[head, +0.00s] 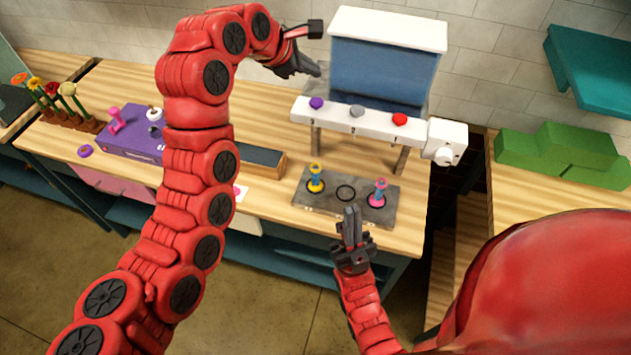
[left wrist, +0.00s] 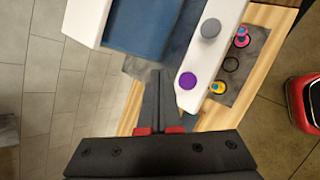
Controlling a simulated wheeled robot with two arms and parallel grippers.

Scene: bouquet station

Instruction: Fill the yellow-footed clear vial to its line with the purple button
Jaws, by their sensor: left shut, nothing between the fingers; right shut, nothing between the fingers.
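The yellow-footed vial (head: 315,178) stands upright on the left ring of the grey plate (head: 333,203); its fill level and line are too small to make out. It also shows in the left wrist view (left wrist: 217,87). The purple button (head: 316,102) is at the left end of the white dispenser bar above; in the left wrist view it (left wrist: 188,80) lies just right of my fingertips. My left gripper (head: 314,70) is shut and empty, behind and above the purple button, apart from it. My right gripper (head: 351,212) is shut and empty at the plate's front edge.
A grey button (head: 357,111) and a red button (head: 400,119) share the bar. A pink-footed vial (head: 378,192) stands on the right ring; the middle ring (head: 346,193) is empty. The blue tank (head: 382,70) rises behind. A purple box (head: 135,140) and flowers are left.

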